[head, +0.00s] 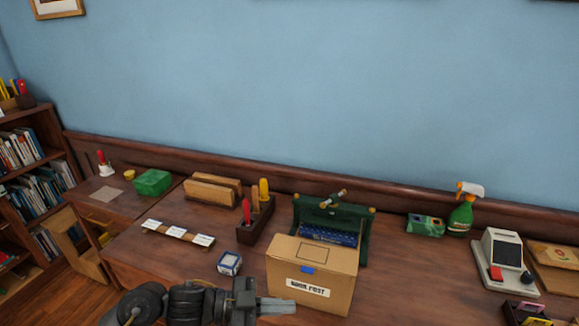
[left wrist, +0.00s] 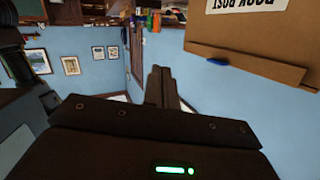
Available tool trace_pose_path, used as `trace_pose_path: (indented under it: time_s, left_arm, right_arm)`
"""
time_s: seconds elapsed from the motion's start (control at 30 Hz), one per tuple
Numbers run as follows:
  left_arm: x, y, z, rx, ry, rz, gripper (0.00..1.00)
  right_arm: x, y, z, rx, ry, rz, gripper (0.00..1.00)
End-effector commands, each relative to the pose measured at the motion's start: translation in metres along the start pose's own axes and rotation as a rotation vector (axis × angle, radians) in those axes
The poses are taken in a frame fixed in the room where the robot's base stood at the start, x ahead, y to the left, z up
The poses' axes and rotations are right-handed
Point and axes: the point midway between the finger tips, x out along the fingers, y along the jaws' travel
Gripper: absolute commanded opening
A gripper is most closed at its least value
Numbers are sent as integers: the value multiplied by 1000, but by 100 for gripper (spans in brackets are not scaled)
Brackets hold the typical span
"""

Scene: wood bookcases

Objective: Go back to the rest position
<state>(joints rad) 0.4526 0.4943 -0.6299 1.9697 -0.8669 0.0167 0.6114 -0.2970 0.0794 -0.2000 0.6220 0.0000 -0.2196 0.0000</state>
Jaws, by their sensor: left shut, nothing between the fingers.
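My left gripper (head: 277,306) comes in from the left at the bottom of the head view. It is shut and empty, its fingers in front of the lower front of the cardboard box (head: 300,268); I cannot tell whether they touch. The left wrist view, upside down, also shows the shut fingers (left wrist: 161,88) with nothing between them. The box, labelled in black letters with a blue patch, also shows there at the upper right (left wrist: 225,35). My right gripper is in neither view.
Behind the cardboard box are a green rack (head: 361,238) and a tool holder (head: 250,232). A payment terminal (head: 503,262) and spray bottle (head: 461,215) stand to the right.

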Motion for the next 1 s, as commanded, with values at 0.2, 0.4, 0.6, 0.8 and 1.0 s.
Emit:
trace_pose_path:
  time_s: [0.2,0.4,0.6,0.8,1.0]
  left_arm:
    - [-8,-10,29,-68,-102,-419,0]
    - [-91,21,107,-378,-458,-837,0]
    - [-156,91,156,-660,-744,-956,0]
    - [-193,155,175,-866,-923,-968,0]
    - [-214,205,188,-1025,-1049,-945,0]
  right_arm:
    - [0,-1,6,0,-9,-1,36]
    - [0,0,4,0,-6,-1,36]
    - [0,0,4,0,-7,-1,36]
    - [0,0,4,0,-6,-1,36]
    - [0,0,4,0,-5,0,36]
